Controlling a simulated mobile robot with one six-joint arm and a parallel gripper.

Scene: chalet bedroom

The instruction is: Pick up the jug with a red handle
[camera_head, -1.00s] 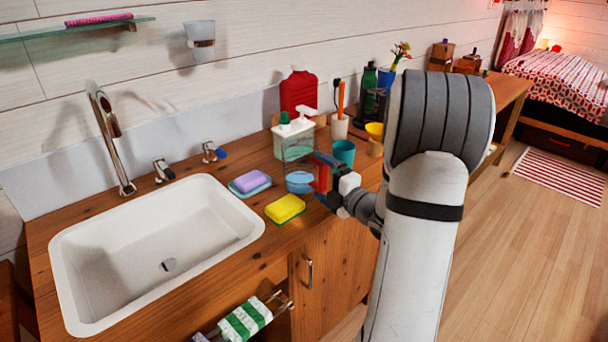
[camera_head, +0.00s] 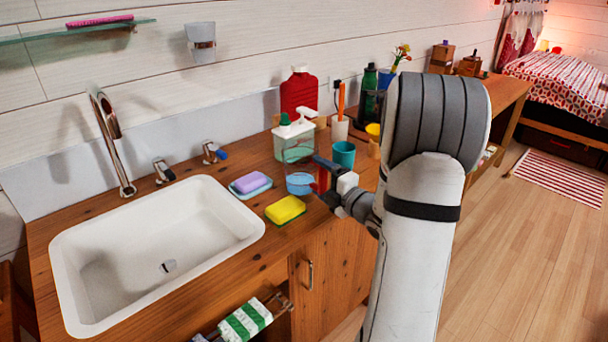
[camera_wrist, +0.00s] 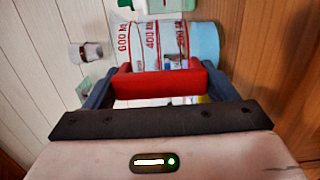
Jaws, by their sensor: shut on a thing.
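My gripper (camera_head: 325,178) is shut on the handle from the right. In the wrist view the jug (camera_wrist: 146,40) lies sideways across the picture, with red volume marks, and its red handle (camera_wrist: 158,83) sits between my two fingers (camera_wrist: 158,88). I cannot tell whether the jug's base touches the counter.
A soap dispenser (camera_head: 293,140) stands right behind the jug, and a teal cup (camera_head: 344,154) is close behind my gripper. A yellow sponge (camera_head: 285,210), a purple soap on a dish (camera_head: 250,183) and the white sink (camera_head: 90,260) are to the left.

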